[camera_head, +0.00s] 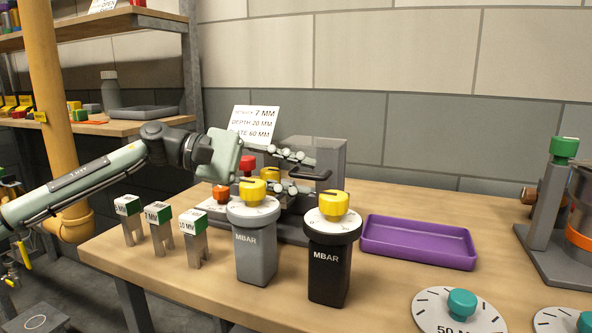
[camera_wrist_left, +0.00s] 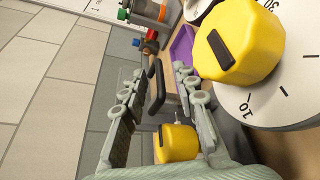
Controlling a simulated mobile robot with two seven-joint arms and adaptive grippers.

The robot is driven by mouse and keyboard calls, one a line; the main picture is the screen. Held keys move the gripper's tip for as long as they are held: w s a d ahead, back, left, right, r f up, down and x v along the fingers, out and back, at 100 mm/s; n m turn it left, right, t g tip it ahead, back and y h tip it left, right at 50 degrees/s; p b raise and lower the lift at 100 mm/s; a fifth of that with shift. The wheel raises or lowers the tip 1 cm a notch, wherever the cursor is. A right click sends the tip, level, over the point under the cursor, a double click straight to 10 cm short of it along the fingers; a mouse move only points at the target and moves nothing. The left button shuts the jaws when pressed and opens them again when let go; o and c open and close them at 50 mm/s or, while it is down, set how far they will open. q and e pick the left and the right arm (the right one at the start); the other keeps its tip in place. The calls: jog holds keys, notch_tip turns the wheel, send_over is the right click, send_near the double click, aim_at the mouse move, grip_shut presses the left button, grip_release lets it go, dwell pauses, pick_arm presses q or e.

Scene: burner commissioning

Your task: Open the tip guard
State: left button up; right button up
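A grey box-like part (camera_head: 328,152) stands behind the two MBAR gauges on the bench. A black bar handle (camera_head: 312,174) shows at its front; I take this to be the tip guard, though its edges are partly hidden by my gripper. My left gripper (camera_head: 308,172) reaches in from the left at the handle, its fingers apart. In the left wrist view the black handle (camera_wrist_left: 156,88) shows between the two spread fingers of my left gripper (camera_wrist_left: 160,76). I see no clear contact. My right gripper is not in view.
Yellow-knobbed gauges, grey (camera_head: 256,250) and black (camera_head: 330,268), stand close in front of the gripper. Three green-topped blocks (camera_head: 160,230) stand left. A purple tray (camera_head: 418,242) lies right. A white card (camera_head: 252,124) stands behind. Bench space behind the tray is clear.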

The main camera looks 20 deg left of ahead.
pick_arm(q)
jog(key=shift+c, duration=0.6)
grip_shut()
